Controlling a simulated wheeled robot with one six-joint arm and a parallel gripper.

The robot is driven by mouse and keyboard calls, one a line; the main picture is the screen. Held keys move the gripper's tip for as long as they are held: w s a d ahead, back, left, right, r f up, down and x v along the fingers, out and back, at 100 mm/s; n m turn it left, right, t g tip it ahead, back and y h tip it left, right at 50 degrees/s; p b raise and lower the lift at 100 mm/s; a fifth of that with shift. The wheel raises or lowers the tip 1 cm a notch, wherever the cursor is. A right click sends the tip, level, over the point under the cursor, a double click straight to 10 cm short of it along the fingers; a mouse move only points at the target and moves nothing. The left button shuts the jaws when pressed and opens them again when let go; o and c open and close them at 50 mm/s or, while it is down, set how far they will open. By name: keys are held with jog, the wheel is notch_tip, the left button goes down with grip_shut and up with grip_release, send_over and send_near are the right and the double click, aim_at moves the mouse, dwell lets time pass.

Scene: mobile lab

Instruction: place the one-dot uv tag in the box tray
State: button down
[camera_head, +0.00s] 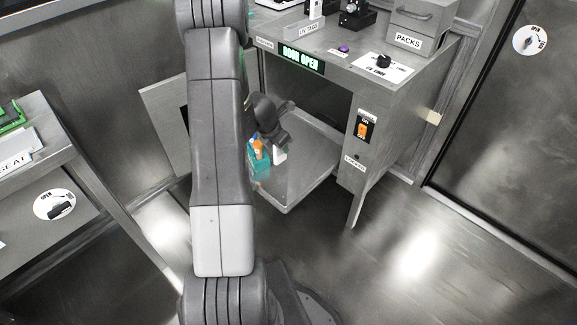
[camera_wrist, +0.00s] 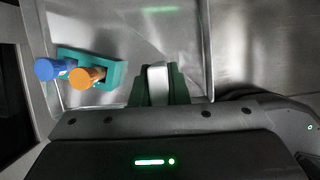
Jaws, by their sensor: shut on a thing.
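My gripper (camera_wrist: 160,88) is shut on a small white block (camera_wrist: 157,72), which seems to be the UV tag; no dot can be made out on it. The white block also shows in the head view (camera_head: 280,155), below my dark wrist. The box tray (camera_head: 308,178) is a flat metal tray with a raised rim, out in front of the open box. In the wrist view the tray (camera_wrist: 130,30) lies beneath the gripper. I cannot tell whether the block touches it.
A teal rack (camera_wrist: 118,72) with a blue-capped tube (camera_wrist: 52,68) and an orange-capped tube (camera_wrist: 85,78) stands on the tray, left of my gripper. The box's side panel (camera_head: 362,135) with an orange switch stands right of the tray. The tray's right part is clear.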

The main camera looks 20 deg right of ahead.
jog(key=d+f+n+b, duration=0.1)
jog(key=f+b, duration=0.3)
jog(key=s+d+f+n+t+b, duration=0.1)
jog(key=f+n+b, duration=0.1)
jog(key=f+b, duration=0.1)
jog(key=d+f+n+y+b, duration=0.1)
jog(key=f+n+b, duration=0.1)
jog(key=f+b, duration=0.2)
jog(key=shift+s+d+f+t+b, duration=0.1)
jog(key=shift+f+t+b, duration=0.1)
jog(key=shift+f, duration=0.35)
jog(key=shift+s+d+f+t+b, duration=0.1)
jog(key=shift+f+t+b, duration=0.1)
jog(key=shift+f, duration=0.35)
jog(key=shift+f, duration=0.15)
jog(key=c, duration=1.4)
grip_release()
jog(key=p+v, duration=0.7)
jog(key=v, duration=0.5)
jog(key=shift+r, duration=0.2)
